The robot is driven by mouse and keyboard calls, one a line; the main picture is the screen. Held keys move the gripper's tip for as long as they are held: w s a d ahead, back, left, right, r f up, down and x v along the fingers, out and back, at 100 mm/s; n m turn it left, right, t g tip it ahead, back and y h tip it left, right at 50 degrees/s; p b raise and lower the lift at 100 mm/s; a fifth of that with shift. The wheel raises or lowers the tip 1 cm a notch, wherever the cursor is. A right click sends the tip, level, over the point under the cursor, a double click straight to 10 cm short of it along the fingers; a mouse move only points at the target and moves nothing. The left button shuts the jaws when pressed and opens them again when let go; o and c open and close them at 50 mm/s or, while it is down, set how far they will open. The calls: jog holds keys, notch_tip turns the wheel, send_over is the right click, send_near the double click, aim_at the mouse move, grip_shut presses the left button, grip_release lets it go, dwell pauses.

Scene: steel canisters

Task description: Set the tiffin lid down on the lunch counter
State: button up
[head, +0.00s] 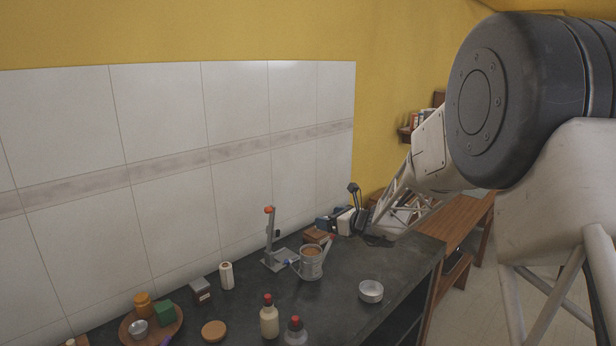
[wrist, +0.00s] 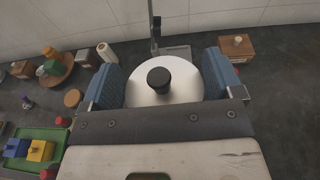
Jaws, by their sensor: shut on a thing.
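The tiffin lid (wrist: 185,91) is a round, shiny steel disc with a black knob, seen in the wrist view. My gripper (wrist: 162,72) is shut on it, with one blue-grey finger at each side of its rim. In the head view my gripper (head: 328,223) is small, at the end of my arm at the right of centre; the lid cannot be made out there. The lunch counter (head: 344,312) is a dark stone worktop along the tiled wall. The gap between lid and counter is hard to judge. A round steel tin (head: 371,289) stands on the counter's right part.
A grey stand (head: 270,238) and a metal can (head: 311,266) are near the middle. A wooden box (wrist: 236,47) is at the right. Counter around the tin is bare.

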jog(key=d+r+m+t+h, duration=0.2)
jog(key=d+r+m+h, duration=0.2)
jog(key=r, duration=1.1)
jog(key=w+d+r+m+t+h, duration=0.1)
jog(key=d+r+m+t+h, duration=0.2)
jog(key=r, duration=1.3)
jog(key=d+m+h, duration=0.2)
jog(key=d+h, duration=0.2)
jog(key=shift+m+h, duration=0.3)
jog(key=shift+h, duration=0.1)
notch_tip(320, 180, down, 38)
jog(key=w+d+n+g+y, duration=0.1)
jog(key=d+n+g+y, duration=0.15)
jog(key=n+y, duration=0.5)
jog(key=s+f+y, duration=0.1)
jog(key=f, duration=0.3)
jog(key=s+f+g+y, duration=0.1)
jog(key=s+f, duration=0.1)
jog(key=f, duration=0.2)
jog(key=s+f+n+y, duration=0.1)
jog(key=s+f, duration=0.1)
jog(key=f, duration=0.1)
jog(key=shift+s+d+f+g, duration=0.1)
jog(key=shift+d+f+g, duration=0.15)
jog(key=shift+f, duration=0.15)
jog(key=w, duration=0.5)
jog(key=w+f, duration=0.1)
jog(key=w, duration=1)
jog(key=shift+d+f, duration=0.2)
jog(key=shift+d, duration=0.05)
